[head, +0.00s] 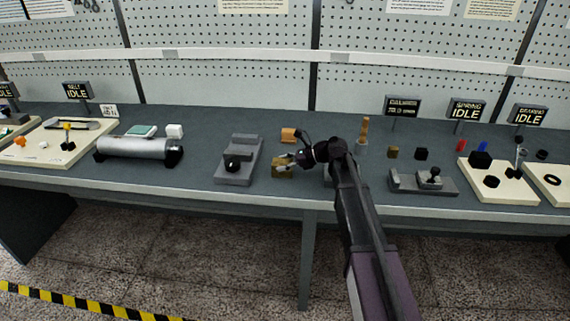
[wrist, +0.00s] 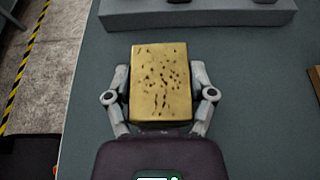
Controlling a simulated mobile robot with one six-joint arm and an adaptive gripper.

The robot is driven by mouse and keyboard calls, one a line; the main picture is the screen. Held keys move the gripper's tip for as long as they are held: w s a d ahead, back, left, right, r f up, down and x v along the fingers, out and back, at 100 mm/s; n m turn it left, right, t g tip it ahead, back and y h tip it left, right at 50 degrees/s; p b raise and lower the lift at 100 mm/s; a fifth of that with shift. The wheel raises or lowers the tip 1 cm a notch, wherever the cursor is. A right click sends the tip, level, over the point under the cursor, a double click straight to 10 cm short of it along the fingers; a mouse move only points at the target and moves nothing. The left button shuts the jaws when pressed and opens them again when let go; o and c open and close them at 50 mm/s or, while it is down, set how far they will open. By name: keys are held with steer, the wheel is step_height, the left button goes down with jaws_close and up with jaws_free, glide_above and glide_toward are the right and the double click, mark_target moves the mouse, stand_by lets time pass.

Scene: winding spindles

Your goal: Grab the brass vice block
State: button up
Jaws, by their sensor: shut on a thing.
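The brass vice block (wrist: 160,82) is a yellow-gold block with dark pits on its top face. In the wrist view it sits between the two fingers of my gripper (wrist: 160,95), one finger along each side. In the head view the block (head: 281,170) is near the front edge of the bench, left of the end of my arm. My gripper (head: 287,160) is shut on it there. The block's underside is hidden, so I cannot tell whether it touches the bench top.
The grey bench (head: 220,199) has a grey fixture (head: 238,165) left of the block and an orange block (head: 290,135) behind it. A silver cylinder (head: 138,147) lies further left. Another grey fixture (head: 408,183) stands to the right. A pegboard wall (head: 220,75) closes the back.

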mark_target(283, 161)
steer(key=shift+r+p, duration=1.4)
steer(key=shift+r, duration=0.2)
steer(key=shift+s+r+p, duration=0.15)
steer(key=shift+r+p, duration=0.15)
steer(key=shift+p, duration=0.05)
steer(key=s+a+r, duration=0.1)
steer(key=s+a, duration=0.1)
steer(key=s, duration=1.3)
steer(key=shift+s+a+p, duration=0.2)
steer(key=shift+a+p, duration=0.2)
steer(key=shift+p, duration=0.05)
